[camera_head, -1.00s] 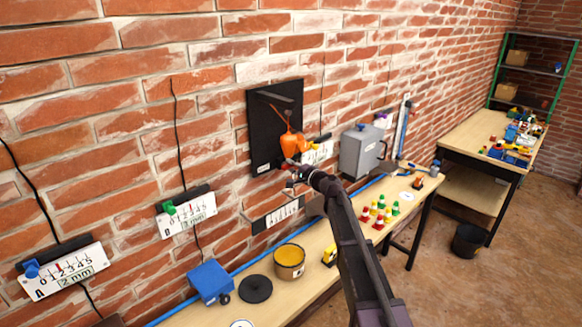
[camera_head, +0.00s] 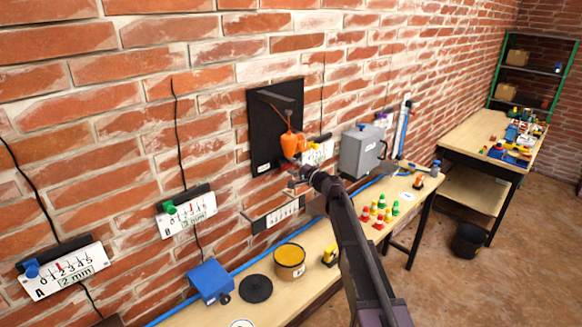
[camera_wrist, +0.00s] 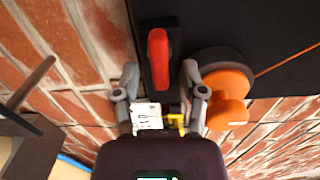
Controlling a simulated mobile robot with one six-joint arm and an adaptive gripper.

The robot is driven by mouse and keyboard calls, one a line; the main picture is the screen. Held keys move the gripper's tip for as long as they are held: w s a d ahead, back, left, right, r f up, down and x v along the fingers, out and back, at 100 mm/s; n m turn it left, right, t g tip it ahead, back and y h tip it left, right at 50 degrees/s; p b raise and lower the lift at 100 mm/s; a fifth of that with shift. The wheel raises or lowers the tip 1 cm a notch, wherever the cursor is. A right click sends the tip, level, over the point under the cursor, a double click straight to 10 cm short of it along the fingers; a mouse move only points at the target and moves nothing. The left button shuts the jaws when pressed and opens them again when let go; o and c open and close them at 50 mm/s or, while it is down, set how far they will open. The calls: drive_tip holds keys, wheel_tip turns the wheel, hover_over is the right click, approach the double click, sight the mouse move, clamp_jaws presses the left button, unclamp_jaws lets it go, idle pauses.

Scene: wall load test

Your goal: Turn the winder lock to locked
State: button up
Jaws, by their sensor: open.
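A black panel (camera_head: 262,138) on the brick wall carries an orange winder (camera_head: 291,143). In the wrist view, a red lever (camera_wrist: 158,58) sits on a dark mount beside the orange winder (camera_wrist: 228,95); I take it as the winder lock. The lever runs up and down in that picture. My gripper (camera_wrist: 160,78) is open, one finger on each side of the lever's lower part. I cannot tell whether either finger touches it. In the head view my gripper (camera_head: 299,181) is just below the winder, and the lever is not clear there.
Gauge plates (camera_head: 188,215) and dark cords hang on the wall to the left. A grey box (camera_head: 362,151) is to the right. The bench (camera_head: 318,262) below holds a blue box (camera_head: 210,281), a yellow-topped tin (camera_head: 289,260), a black disc (camera_head: 255,289) and several coloured pegs.

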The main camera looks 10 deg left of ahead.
drive_tip(key=v, duration=1.1)
drive_tip(key=shift+s+d, duration=0.15)
drive_tip(key=shift+s, duration=0.05)
drive_tip(key=s+d+f+n+g+h+b, duration=0.1)
drive_tip(key=s+d+f+n+g+h, duration=0.25)
drive_tip(key=s+f, duration=0.45)
drive_tip(key=s+d+f+n+g+h+b, duration=0.2)
drive_tip(key=s+d+f+n+g+h, duration=0.15)
drive_tip(key=s+f, duration=0.45)
drive_tip(key=s+d+f+g+h, duration=0.2)
drive_tip(key=s+d+f+h, duration=0.1)
drive_tip(key=s+d, duration=0.4)
drive_tip(key=s+d+f+g+h+b, duration=0.1)
drive_tip(key=s+d+f+h, duration=0.3)
drive_tip(key=s+d, duration=0.4)
drive_tip(key=shift+s+d+n+g, duration=0.25)
drive_tip(key=shift+d+n+g, duration=0.15)
drive_tip(key=shift+g, duration=0.1)
